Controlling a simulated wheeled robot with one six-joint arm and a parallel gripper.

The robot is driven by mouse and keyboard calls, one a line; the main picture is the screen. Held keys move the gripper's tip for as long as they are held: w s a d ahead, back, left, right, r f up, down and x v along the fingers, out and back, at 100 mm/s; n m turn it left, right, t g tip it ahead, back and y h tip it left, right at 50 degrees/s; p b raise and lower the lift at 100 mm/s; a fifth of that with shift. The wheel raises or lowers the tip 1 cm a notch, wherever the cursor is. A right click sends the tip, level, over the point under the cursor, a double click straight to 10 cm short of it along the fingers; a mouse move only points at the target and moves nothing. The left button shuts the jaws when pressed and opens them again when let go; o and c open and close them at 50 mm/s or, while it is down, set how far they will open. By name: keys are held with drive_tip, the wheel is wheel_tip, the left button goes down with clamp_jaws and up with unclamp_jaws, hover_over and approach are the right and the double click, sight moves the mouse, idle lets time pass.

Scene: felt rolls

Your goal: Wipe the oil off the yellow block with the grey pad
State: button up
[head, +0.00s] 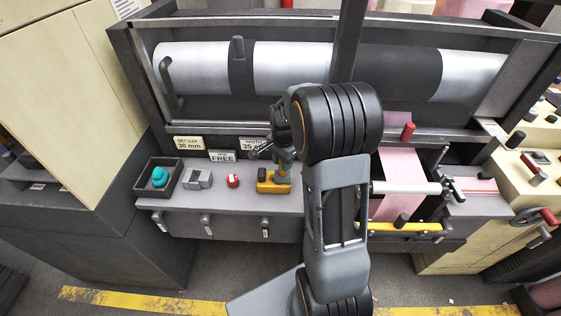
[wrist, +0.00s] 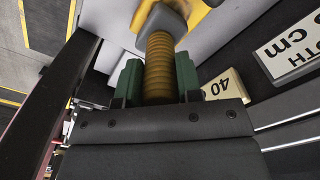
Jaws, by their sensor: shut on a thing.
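The yellow block (head: 266,188) sits on the grey ledge, left of my arm. My gripper (head: 284,153) is above it and shut on a ribbed tan handle (wrist: 159,62), between green finger pads. A grey piece (wrist: 166,20), which looks like the grey pad, is at the handle's far end. It lies against or just over the yellow block, which also shows in the wrist view (wrist: 203,10); I cannot tell if they touch. A dark spot shows on the block's left part in the head view; I cannot tell if it is oil.
Left on the ledge are a black tray (head: 138,186) with teal items, a grey metal block (head: 198,179) and a red knob (head: 232,180). Label plates (head: 188,142) and a large roller (head: 290,68) stand behind. Pink felt (head: 400,170) runs right of my arm.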

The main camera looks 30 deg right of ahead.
drive_tip(key=shift+s+f, duration=0.1)
drive_tip(key=shift+f, duration=0.05)
drive_tip(key=shift+a, duration=0.15)
drive_tip(key=shift+d, duration=0.2)
drive_tip(key=shift+d+r+p, duration=0.15)
drive_tip(key=shift+r+p, duration=0.2)
drive_tip(key=shift+r, duration=0.05)
drive_tip(key=shift+r+p, duration=0.3)
drive_tip(key=shift+r, duration=0.2)
drive_tip(key=shift+r, duration=0.15)
